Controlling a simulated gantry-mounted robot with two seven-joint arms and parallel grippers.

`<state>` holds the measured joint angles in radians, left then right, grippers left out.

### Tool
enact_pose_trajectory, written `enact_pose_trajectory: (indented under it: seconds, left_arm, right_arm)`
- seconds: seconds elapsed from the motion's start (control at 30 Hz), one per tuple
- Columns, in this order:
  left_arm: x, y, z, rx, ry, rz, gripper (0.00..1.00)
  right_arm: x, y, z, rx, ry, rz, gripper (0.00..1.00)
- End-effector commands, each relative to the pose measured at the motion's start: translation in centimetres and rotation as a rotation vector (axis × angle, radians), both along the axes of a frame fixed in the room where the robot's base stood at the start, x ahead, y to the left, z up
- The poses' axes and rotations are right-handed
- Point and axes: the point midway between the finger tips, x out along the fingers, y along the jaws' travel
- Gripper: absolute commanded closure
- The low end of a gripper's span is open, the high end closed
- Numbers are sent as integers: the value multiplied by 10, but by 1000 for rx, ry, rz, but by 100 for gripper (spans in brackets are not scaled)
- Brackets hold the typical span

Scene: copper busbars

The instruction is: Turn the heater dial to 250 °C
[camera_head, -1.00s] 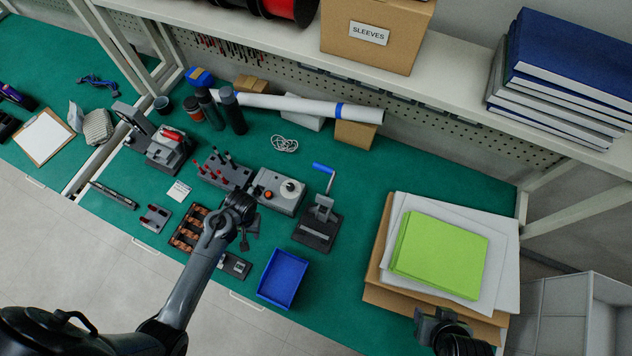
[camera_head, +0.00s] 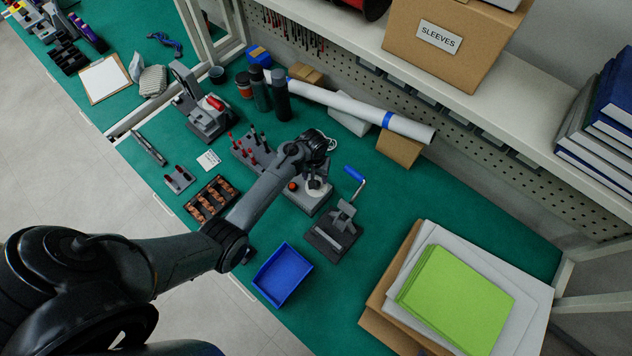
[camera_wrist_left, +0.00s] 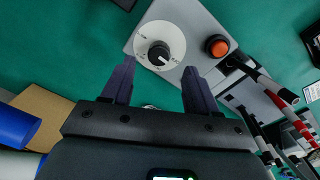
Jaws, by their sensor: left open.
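The heater (camera_head: 305,200) is a grey box on the green bench, partly covered by my left arm in the head view. In the left wrist view, its dial is a black knob (camera_wrist_left: 159,53) on a round white scale plate (camera_wrist_left: 172,33). The scale marks are too small to read. An orange button (camera_wrist_left: 217,46) sits beside the plate. My left gripper (camera_head: 317,172) is over the heater. In the left wrist view its two fingers (camera_wrist_left: 158,67) are open and empty, with the knob showing between and just beyond the tips. Contact is not visible. My right gripper is out of view.
A lever press with a blue handle (camera_head: 333,233) stands right of the heater. A rack of red-and-black-handled tools (camera_head: 250,152) stands left. A blue tray (camera_head: 282,274) and a box of copper parts (camera_head: 211,200) lie nearer the front. A white roll (camera_head: 345,103) lies behind.

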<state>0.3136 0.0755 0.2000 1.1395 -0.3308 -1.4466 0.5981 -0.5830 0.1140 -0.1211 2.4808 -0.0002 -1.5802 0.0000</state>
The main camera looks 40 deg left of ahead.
Motion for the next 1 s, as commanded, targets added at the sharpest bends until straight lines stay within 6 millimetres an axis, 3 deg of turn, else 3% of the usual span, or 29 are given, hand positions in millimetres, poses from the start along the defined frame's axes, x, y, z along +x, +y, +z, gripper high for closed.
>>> enact_pose_trajectory:
  seconds: [0.1, 0.3, 0.73, 0.77, 1.0]
  left_arm:
    - [1, 0, -20, 1, 0, 1, 41]
    - [1, -1, -40, 1, 0, 0, 41]
    - [1, -1, -47, 0, -1, 0, 41]
    - [1, -1, -47, 0, -1, 0, 43]
    - [1, -1, -47, 0, -1, 0, 79]
  right_arm:
    - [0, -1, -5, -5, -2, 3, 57]
    - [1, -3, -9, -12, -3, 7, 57]
    - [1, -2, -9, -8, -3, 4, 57]
    - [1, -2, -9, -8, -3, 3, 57]
    - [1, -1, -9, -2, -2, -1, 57]
